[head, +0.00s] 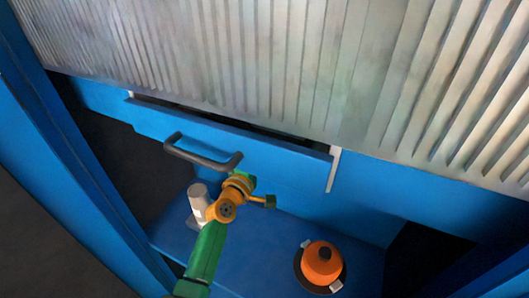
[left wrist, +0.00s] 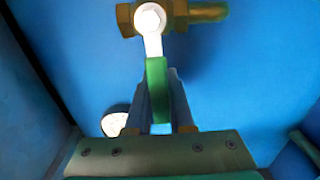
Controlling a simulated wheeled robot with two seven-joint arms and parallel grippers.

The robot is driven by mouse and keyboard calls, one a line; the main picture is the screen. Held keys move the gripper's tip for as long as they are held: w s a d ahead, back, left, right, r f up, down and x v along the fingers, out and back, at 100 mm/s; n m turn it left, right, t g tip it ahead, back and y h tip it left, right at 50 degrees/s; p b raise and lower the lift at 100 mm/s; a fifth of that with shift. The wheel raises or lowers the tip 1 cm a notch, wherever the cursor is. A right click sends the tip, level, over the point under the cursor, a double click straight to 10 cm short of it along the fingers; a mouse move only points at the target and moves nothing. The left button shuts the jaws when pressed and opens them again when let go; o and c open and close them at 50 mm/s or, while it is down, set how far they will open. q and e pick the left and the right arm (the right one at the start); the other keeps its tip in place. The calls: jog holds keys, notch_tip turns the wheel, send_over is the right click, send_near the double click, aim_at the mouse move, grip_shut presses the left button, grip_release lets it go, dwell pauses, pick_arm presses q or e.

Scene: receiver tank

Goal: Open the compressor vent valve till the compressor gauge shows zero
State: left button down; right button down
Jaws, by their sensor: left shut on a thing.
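In the left wrist view a brass valve (left wrist: 125,20) with a pale bolt head sits at the top against a blue surface. Its lever (left wrist: 156,70), pale near the bolt and green along the grip, points down toward my gripper. My left gripper (left wrist: 159,88) is shut on the green grip, one dark finger on each side. In the head view my green and orange arm reaches up from the bottom to the blue unit, and the valve and fingers cannot be made out behind my wrist. No readable gauge face shows. My right gripper is not in view.
A blue panel with a dark bar handle (head: 201,153) is behind my wrist. A white cylinder (head: 198,199) stands close left of my arm. An orange dome (head: 321,260) sits on the blue floor at right. Ribbed grey metal (head: 270,60) spans the top.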

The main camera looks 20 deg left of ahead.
pick_arm(q)
jog(key=shift+f, duration=0.2)
dwell(0.3)
jog(key=c, duration=0.8)
grip_release()
jog(key=s, duration=0.3)
jog(key=s+a+p, duration=0.1)
jog(key=s, duration=0.3)
jog(key=shift+a, duration=0.2)
